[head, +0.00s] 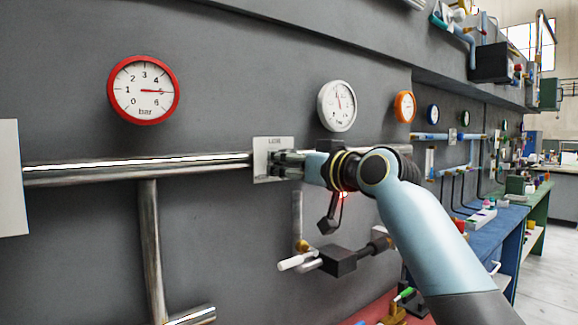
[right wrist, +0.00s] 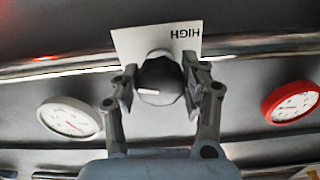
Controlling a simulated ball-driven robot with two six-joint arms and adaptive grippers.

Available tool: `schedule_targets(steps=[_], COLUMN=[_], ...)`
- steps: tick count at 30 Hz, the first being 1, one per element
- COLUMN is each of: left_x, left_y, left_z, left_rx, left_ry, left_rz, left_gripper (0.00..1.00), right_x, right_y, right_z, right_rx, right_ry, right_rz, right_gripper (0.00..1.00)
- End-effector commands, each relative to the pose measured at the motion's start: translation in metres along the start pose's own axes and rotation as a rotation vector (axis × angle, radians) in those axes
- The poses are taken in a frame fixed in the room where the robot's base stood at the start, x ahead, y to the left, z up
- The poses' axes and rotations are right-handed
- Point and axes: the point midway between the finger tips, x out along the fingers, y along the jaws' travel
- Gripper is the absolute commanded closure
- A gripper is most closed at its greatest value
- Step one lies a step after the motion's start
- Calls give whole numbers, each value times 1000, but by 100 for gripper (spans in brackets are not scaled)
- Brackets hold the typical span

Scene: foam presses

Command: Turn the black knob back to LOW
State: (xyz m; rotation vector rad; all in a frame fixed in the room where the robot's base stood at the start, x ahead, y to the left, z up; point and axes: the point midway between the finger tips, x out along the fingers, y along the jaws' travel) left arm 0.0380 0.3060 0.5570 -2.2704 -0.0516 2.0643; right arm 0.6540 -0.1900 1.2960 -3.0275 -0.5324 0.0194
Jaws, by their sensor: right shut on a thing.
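The black knob (right wrist: 162,82) shows in the right wrist view, with a short white mark on its face pointing left. It sits in front of a white plate (right wrist: 128,43) that reads HIGH, upside down in this view. My right gripper (right wrist: 160,76) has one finger on each side of the knob and is shut on it. In the head view my right gripper (head: 285,164) reaches the same white plate (head: 262,147) on the wall pipe, and the knob is hidden there. The plate's small print in the head view is too blurred to read. My left gripper is not in view.
A red-rimmed gauge (head: 144,90) and a grey-rimmed gauge (head: 337,106) hang above the pipe (head: 130,168). A valve with a white handle (head: 297,261) sits below my right arm. A blue workbench (head: 480,245) runs along the wall at the right.

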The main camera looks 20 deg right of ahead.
Motion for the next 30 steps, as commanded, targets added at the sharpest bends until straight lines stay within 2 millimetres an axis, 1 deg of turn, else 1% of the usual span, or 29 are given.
schedule_targets(steps=[8, 30], left_x=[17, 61], left_y=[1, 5], left_z=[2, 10], left_rx=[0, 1], left_ry=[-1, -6], left_rz=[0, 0], left_gripper=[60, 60], right_x=[0, 0], right_y=[1, 3], right_z=[2, 1], right_rx=[-182, -883], right_ry=[2, 1], right_rz=[0, 1], right_gripper=[88, 88])
